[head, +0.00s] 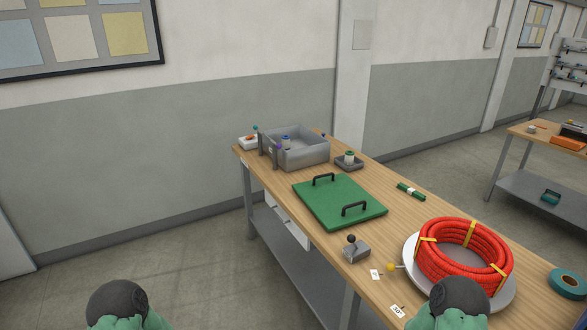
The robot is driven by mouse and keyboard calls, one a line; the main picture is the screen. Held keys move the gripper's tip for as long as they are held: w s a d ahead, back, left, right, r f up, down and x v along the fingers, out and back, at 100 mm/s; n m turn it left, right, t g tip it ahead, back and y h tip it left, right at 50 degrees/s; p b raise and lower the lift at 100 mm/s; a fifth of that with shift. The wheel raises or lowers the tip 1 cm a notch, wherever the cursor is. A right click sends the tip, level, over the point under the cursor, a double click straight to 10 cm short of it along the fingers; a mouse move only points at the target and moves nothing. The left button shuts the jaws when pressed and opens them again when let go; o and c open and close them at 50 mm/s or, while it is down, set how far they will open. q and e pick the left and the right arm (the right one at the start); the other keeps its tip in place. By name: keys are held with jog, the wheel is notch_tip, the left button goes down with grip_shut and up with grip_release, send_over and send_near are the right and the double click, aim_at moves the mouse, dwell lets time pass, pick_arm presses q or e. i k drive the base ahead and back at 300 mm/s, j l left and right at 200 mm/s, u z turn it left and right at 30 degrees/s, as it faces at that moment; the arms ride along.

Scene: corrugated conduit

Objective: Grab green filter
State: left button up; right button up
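No thing here is plainly marked as the green filter. A flat green panel (335,203) with two black handles lies on the wooden table, near its middle. A small dark green cylinder (411,191) with a pale band lies on the table to the right of the panel. A small white and green round item (349,157) stands in a dark holder behind the panel. Parts of my two arms, green with dark round caps, show at the bottom left and bottom right. Neither of my grippers is in view.
A grey bin (302,159) stands at the table's far end. A coil of red corrugated conduit (464,281) sits on a round pale plate at the right, with blue-green tape (567,284) beyond it. A grey block with a black knob (356,250) stands near the front edge.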

aim_at(350, 155)
jog(key=i+j+z, duration=0.1)
jog(key=i+z, duration=0.2)
jog(key=i, duration=0.15)
jog(key=i+j+z, duration=0.25)
jog(key=i, duration=0.15)
jog(key=i+j+u, duration=0.45)
jog(key=i+j, duration=0.65)
jog(key=j, duration=0.1)
